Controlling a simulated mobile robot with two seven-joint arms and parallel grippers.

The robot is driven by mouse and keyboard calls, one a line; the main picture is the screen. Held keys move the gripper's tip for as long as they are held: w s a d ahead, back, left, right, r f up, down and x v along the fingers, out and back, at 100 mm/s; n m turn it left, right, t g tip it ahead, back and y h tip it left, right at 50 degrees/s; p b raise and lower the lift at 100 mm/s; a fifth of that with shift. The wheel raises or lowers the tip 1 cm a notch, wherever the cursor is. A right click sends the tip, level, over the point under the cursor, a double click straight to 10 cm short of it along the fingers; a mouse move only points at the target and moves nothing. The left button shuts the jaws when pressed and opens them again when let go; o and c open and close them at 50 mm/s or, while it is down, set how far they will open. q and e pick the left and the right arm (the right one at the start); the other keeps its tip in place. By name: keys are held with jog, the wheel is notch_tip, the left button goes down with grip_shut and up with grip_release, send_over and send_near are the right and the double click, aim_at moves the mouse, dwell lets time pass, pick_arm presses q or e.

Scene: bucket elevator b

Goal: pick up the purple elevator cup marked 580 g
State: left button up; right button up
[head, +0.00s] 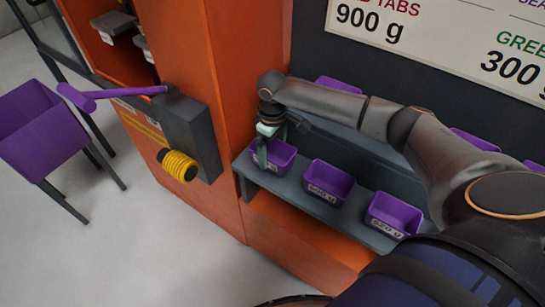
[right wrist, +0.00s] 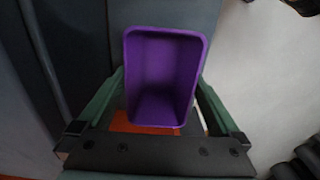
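A purple cup (head: 283,156) stands at the left end of the grey shelf, its front label partly hidden by my right gripper (head: 268,143). In the right wrist view the same cup (right wrist: 165,70) fills the space between the fingers of my right gripper (right wrist: 162,80), its open mouth facing the camera. The fingertips lie close along both sides of it; whether they press on it I cannot tell. Two more purple cups, the middle one (head: 330,180) and the right one (head: 393,214), carry white labels too small to read surely. My left gripper is not in view.
The grey shelf (head: 300,187) runs along the orange housing (head: 205,60). A grey box with a purple lever (head: 130,92) and yellow coil (head: 178,166) juts out at left. A purple bin (head: 40,130) stands farther left. A sign (head: 440,35) hangs behind.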

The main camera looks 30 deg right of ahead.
jog(key=shift+w+r, duration=0.1)
grip_shut()
dwell(0.5)
